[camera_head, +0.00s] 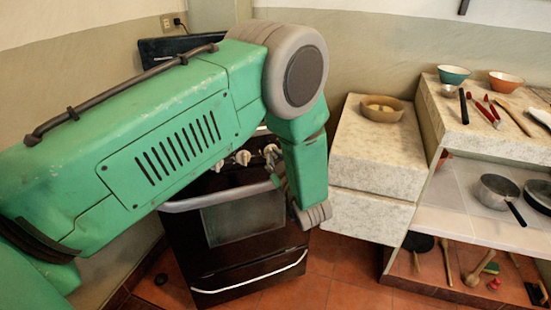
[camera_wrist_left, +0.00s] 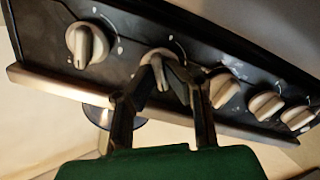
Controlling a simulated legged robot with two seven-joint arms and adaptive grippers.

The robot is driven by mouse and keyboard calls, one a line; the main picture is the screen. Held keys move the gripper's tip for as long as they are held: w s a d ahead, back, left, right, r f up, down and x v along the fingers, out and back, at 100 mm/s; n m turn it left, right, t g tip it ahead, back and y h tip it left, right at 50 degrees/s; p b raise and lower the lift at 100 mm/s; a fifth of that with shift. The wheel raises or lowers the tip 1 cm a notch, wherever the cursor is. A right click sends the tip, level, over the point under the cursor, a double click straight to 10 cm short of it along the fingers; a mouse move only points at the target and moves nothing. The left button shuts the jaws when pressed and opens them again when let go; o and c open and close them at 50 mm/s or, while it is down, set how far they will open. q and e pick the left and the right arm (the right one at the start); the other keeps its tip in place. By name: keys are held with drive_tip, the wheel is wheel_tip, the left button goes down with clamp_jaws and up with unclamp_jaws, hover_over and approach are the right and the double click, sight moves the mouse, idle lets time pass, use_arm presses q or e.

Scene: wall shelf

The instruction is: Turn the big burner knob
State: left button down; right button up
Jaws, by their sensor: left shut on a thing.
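The black stove (camera_head: 236,225) has a row of pale knobs along its front panel. In the head view a knob (camera_head: 243,157) shows just left of my left gripper (camera_head: 275,166), which is partly hidden by my green arm. In the left wrist view my left gripper (camera_wrist_left: 165,76) is shut on the second knob from the left (camera_wrist_left: 157,60), with one dark finger on each side of it. Another knob (camera_wrist_left: 87,44) is to its left and several more, such as this knob (camera_wrist_left: 222,89), are to its right. I cannot tell which one is the big burner knob by size.
A metal handle bar (camera_wrist_left: 60,90) runs just below the knob panel. Right of the stove is a stone-topped counter (camera_head: 365,170) with a bowl (camera_head: 382,108). A shelf at the far right holds a pan (camera_head: 497,192) and utensils. The red tiled floor (camera_head: 335,275) in front is clear.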

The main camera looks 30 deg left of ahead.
use_arm(q)
drive_tip(key=n+b, duration=0.1)
drive_tip(key=n, duration=0.3)
drive_tip(key=shift+f+n, duration=0.15)
drive_tip(key=shift+n, duration=0.25)
drive_tip(key=n+b, duration=0.1)
drive_tip(key=n, duration=0.3)
drive_tip(key=shift+n, duration=0.3)
drive_tip(key=shift+s, duration=0.1)
drive_tip(key=c, duration=1.6)
unclamp_jaws()
drive_tip(key=shift+s+d, duration=0.15)
drive_tip(key=shift+d, duration=0.2)
drive_tip(key=v, duration=1.1)
drive_tip(key=shift+d, duration=0.1)
